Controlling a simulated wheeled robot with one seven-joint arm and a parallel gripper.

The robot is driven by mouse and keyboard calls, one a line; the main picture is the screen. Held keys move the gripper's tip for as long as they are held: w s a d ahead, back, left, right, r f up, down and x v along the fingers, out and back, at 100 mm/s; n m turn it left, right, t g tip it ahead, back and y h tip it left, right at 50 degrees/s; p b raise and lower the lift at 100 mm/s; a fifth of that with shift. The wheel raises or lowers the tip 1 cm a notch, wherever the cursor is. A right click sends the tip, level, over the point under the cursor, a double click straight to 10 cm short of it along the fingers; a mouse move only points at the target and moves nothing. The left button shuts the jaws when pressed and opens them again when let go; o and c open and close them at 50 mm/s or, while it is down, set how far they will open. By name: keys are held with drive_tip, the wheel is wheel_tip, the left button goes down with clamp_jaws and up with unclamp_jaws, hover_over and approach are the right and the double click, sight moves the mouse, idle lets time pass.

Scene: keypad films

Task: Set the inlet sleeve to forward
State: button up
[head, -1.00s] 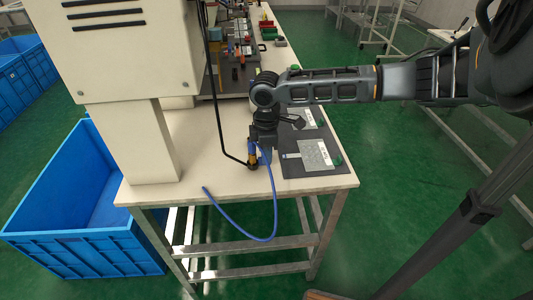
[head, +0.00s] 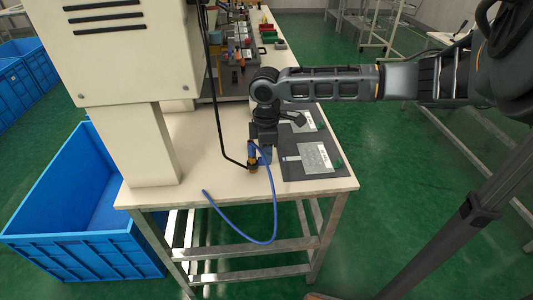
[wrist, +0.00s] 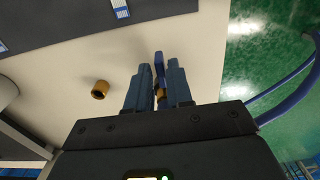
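The blue piece lies close to the right finger, and a gap shows on the left. Contact and the sleeve's setting cannot be made out.
A separate brass ring (wrist: 100,88) stands on the table left of the fingers. A blue hose (head: 274,215) loops below the table edge. A dark mat (head: 290,170) with grey keypad films lies at right.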

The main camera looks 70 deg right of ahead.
drive_tip(key=shift+o, duration=1.2)
drive_tip(key=shift+f, duration=0.15)
drive_tip(key=shift+r+b, duration=0.3)
drive_tip(key=shift+r, duration=3.65)
